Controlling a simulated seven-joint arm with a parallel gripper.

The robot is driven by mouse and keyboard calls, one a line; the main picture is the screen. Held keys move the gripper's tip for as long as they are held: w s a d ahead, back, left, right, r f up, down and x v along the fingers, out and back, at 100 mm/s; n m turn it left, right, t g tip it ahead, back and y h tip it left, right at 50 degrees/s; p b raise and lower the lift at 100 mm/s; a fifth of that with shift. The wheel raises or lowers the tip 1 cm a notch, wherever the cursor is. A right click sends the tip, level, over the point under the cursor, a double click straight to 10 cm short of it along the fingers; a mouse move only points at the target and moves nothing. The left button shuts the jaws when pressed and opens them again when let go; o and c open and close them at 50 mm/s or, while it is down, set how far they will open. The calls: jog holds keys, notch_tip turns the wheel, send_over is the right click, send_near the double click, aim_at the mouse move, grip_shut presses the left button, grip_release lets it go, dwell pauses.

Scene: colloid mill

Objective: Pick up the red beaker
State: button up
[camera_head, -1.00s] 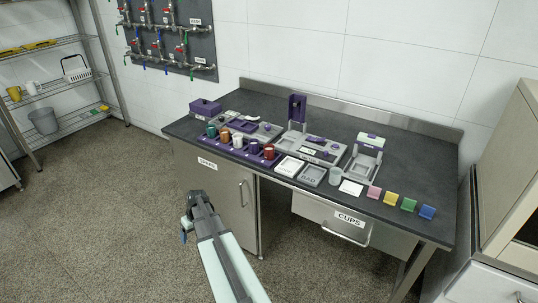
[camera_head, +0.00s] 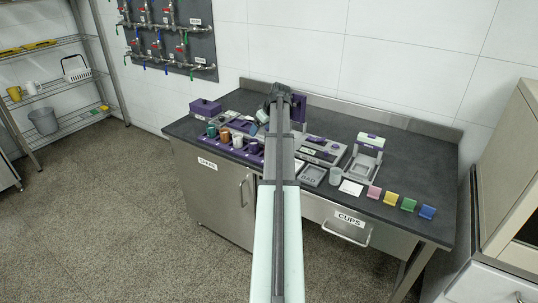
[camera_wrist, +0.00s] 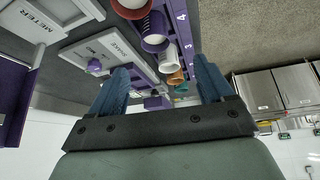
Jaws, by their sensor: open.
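The red beaker (camera_wrist: 130,8) shows at the top edge of the wrist view, cut off by the frame. It sits at the end of a row of beakers in a purple numbered rack (camera_wrist: 182,30). In the head view my arm hides the red beaker. My gripper (camera_wrist: 160,66) is open, with its two blue fingers apart and no object held between them. In the head view the gripper end is above the bench, near the rack's right part; the fingers are partly hidden there.
Purple, white, orange and teal beakers (camera_wrist: 178,77) stand in the rack beside the red one. A purple upright device (camera_head: 299,110) stands behind my gripper.

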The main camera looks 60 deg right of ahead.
jog(key=s+d+r+n+g+y, duration=0.1)
jog(key=s+d+r+n, duration=0.1)
jog(key=s, duration=0.6)
jog(key=x, duration=0.8)
jog(key=shift+w+a+f, duration=0.1)
jog(key=shift+a+f, duration=0.1)
jog(key=shift+f, duration=0.2)
jog(key=shift+x, duration=2.7)
jog(key=c, duration=1.1)
